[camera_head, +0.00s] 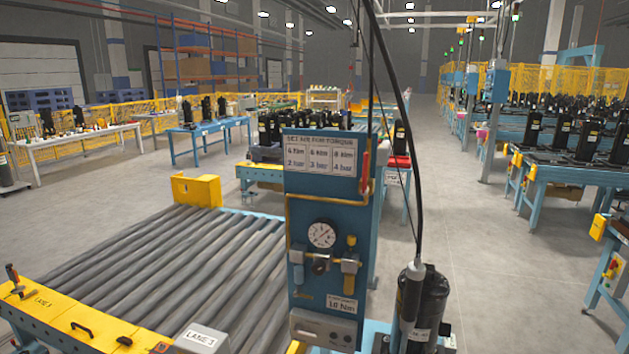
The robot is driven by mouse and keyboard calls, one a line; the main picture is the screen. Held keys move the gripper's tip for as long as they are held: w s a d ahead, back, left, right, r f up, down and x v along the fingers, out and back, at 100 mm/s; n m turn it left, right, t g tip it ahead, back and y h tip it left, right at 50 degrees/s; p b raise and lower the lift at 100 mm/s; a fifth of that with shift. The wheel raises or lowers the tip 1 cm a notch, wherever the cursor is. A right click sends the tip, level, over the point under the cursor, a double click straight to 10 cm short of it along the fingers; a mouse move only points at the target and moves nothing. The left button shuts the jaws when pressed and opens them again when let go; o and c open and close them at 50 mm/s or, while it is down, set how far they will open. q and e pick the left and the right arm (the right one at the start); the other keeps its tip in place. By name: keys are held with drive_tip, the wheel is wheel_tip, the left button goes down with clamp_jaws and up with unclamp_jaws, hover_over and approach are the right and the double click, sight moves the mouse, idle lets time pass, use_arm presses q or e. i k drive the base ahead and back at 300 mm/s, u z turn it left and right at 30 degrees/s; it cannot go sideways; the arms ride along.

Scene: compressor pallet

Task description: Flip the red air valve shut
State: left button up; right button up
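A blue panel post (297,262) stands in the centre foreground with a torque chart, a round pressure gauge (321,235) and brass fittings. A narrow red handle (365,172), which looks like the air valve lever, sits at the panel's upper right edge. It points roughly upright. Its valve body is too small to make out. Neither of my grippers is in view.
A roller conveyor (150,285) with a yellow end stop (196,190) lies left of the panel. A black compressor (428,300) stands right of it, below a hanging black cable (412,130). Open floor (490,260) lies to the right.

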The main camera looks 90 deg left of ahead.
sight(364, 189)
drive_tip(key=u, duration=3.45)
drive_tip(key=k, duration=0.65)
drive_tip(key=u, duration=0.75)
drive_tip(key=i, duration=0.8)
drive_tip(key=z, duration=0.75)
drive_tip(key=i, duration=0.4)
drive_tip(key=z, duration=0.4)
